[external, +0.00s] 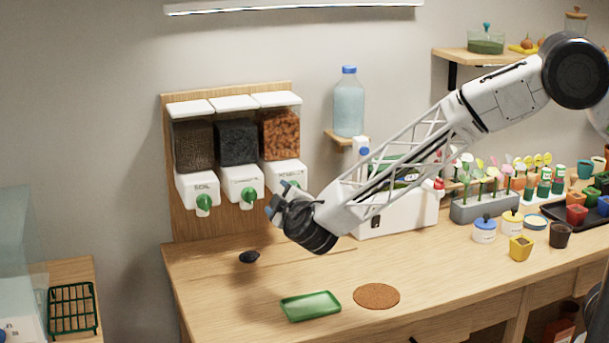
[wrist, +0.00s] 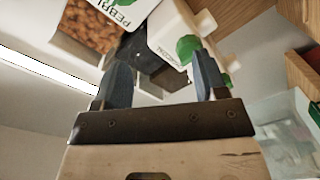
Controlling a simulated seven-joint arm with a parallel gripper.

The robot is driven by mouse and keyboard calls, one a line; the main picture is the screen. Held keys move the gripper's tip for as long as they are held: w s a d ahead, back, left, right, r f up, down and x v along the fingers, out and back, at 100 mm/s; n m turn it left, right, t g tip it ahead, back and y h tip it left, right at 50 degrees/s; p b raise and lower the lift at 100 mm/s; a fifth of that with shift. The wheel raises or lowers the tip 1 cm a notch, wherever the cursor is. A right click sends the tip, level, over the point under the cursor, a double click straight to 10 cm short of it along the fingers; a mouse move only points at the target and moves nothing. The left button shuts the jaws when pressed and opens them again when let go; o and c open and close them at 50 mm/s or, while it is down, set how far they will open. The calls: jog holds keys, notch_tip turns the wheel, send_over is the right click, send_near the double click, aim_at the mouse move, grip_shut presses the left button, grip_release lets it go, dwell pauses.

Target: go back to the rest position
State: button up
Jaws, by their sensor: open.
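My gripper (external: 279,200) is raised above the wooden counter, in front of the dispensers, and points left and up. In the wrist view my gripper (wrist: 160,82) has its two dark fingers apart with nothing held between them. Behind the fingers is a white dispenser with a green knob (wrist: 188,48) and printed lettering. In the external view three wall dispensers hold dark soil (external: 194,146), black charcoal (external: 236,141) and orange-brown pebbles (external: 279,132). My gripper partly covers the pebble dispenser's outlet.
A green tray (external: 310,306) and a round cork mat (external: 377,296) lie at the counter's front. A small black object (external: 249,257) lies below the dispensers. A white box (external: 402,214), a grey rack (external: 484,207) and several small pots stand to the right. A bottle (external: 348,105) stands on a shelf.

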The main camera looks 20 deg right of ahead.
jog(key=w+d+r+m+g+h, duration=0.2)
jog(key=d+r+h, duration=0.1)
jog(key=d, duration=0.8)
jog(key=w+d+r+m+g+h, duration=0.1)
jog(key=d+r+m+g+h, duration=0.15)
jog(key=d, duration=0.85)
jog(key=s+d+r+m+g+h, duration=0.1)
jog(key=s+d+g, duration=0.2)
jog(key=d, duration=0.7)
jog(key=s+d+r+m+g+h, duration=0.1)
jog(key=s+d+r+m+g, duration=0.15)
jog(key=d, duration=0.65)
jog(key=s+d+m+g+y, duration=0.2)
jog(key=s+d+g, duration=0.2)
jog(key=s+d, duration=0.95)
jog(key=s+d+f+m+y, duration=0.1)
jog(key=s+y, duration=0.1)
jog(key=s, duration=0.5)
jog(key=s+d+f+m+g+y, duration=0.1)
jog(key=s+d+y, duration=0.1)
jog(key=s, duration=0.5)
jog(key=shift+s+d+f+y, duration=0.25)
jog(key=shift+d+y, duration=0.05)
jog(key=shift+y, duration=0.15)
jog(key=shift+w, duration=0.1)
